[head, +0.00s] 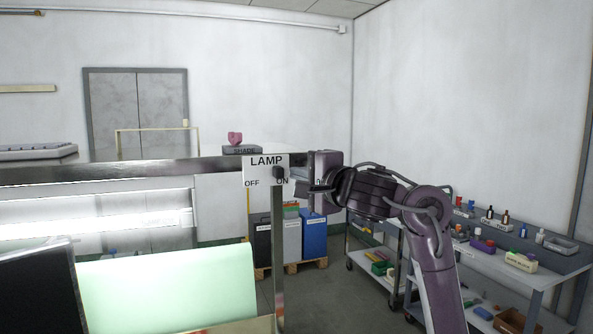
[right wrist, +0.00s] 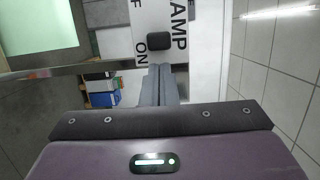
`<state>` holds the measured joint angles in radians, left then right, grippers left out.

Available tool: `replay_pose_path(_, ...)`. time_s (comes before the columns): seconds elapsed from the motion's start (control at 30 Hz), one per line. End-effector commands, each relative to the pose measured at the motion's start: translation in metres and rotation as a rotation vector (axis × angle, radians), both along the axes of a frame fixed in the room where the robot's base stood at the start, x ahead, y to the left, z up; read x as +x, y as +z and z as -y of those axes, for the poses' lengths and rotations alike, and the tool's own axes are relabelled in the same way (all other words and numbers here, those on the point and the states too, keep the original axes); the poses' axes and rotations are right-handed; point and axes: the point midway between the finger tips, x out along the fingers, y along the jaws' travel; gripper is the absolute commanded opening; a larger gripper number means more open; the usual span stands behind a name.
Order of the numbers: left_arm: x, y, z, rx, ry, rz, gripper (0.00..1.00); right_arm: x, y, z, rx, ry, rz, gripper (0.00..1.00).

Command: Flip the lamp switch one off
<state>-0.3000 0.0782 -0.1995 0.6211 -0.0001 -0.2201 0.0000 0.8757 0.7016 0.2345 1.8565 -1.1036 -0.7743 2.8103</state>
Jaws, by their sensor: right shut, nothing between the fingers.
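The white lamp switch panel (head: 262,162) hangs on a metal post in the middle of the head view, marked LAMP, with OFF on the left and ON on the right. Its dark switch knob (head: 279,174) sits at the ON side. The right wrist view shows the panel (right wrist: 141,17) turned sideways, with the black knob (right wrist: 159,40) just ahead of the fingers. My right gripper (head: 308,187) is shut and empty, right of the knob. Its fingers (right wrist: 160,71) point at the knob; I cannot tell whether they touch it. My left gripper is not in view.
A metal rail (head: 130,173) runs left from the panel. A pink object (head: 235,138) sits on a grey block marked SHADE behind it. A pale green sheet (head: 168,287) stands at lower left. Bins (head: 314,238) and a cart with bottles (head: 497,250) are behind and right.

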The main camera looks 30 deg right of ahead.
Motion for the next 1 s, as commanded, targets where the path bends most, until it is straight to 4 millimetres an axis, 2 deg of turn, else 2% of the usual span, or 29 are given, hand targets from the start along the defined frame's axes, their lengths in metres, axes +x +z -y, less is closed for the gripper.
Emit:
replay_pose_path(0.13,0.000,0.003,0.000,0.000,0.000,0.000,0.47,0.002,0.000,-0.008,0.000,0.000,0.000,0.00)
replay_pose_path(0.47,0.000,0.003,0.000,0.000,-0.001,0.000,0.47,0.002,-0.001,-0.009,0.001,0.000,0.000,0.00)
replay_pose_path(0.77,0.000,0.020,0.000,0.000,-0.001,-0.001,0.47,0.012,0.001,-0.049,0.002,0.002,-0.001,0.00)
replay_pose_path(1.0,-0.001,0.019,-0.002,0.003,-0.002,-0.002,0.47,0.012,-0.001,-0.054,0.001,0.000,0.000,0.00)
